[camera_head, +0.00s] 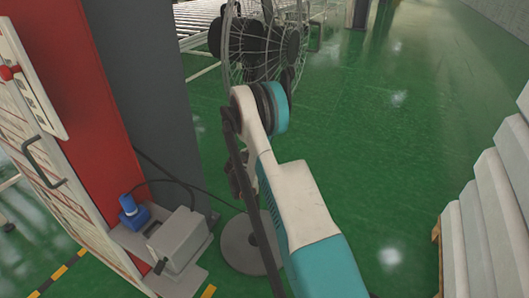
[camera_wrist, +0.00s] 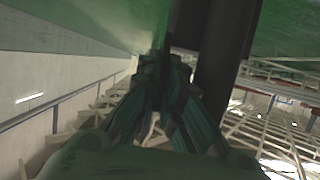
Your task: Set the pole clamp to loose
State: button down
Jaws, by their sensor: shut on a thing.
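A pedestal fan with a wire cage (camera_head: 262,45) stands ahead, its round grey base (camera_head: 236,246) on the green floor. In the head view my arm hides most of its pole. My gripper (camera_head: 240,178) is a small dark shape beside the arm at the pole's height. In the wrist view my gripper (camera_wrist: 168,75) has its fingers closed together beside the dark upright pole (camera_wrist: 222,60). It is shut on the pole clamp, which is mostly hidden between the fingers, so the clamp's setting cannot be read.
A grey box (camera_head: 178,238) and a blue connector (camera_head: 131,212) with a black cable sit at the foot of a red and grey column (camera_head: 150,80) on the left. Stacked pale mattresses (camera_head: 492,215) stand on the right. Green floor (camera_head: 385,130) between them is clear.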

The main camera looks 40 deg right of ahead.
jog(key=shift+r, duration=0.1)
jog(key=shift+a+r+g+y+p, duration=0.1)
jog(key=shift+g+y+p, duration=0.4)
jog(key=shift+y+p, duration=0.5)
jog(key=shift+s+a+f+g+y, duration=0.15)
jog(key=shift+g+y, duration=0.25)
jog(key=shift+y, duration=0.8)
jog(key=c, duration=2)
grip_release()
jog(key=shift+a, duration=0.1)
jog(key=shift+c, duration=0.2)
jog(key=v, duration=1.2)
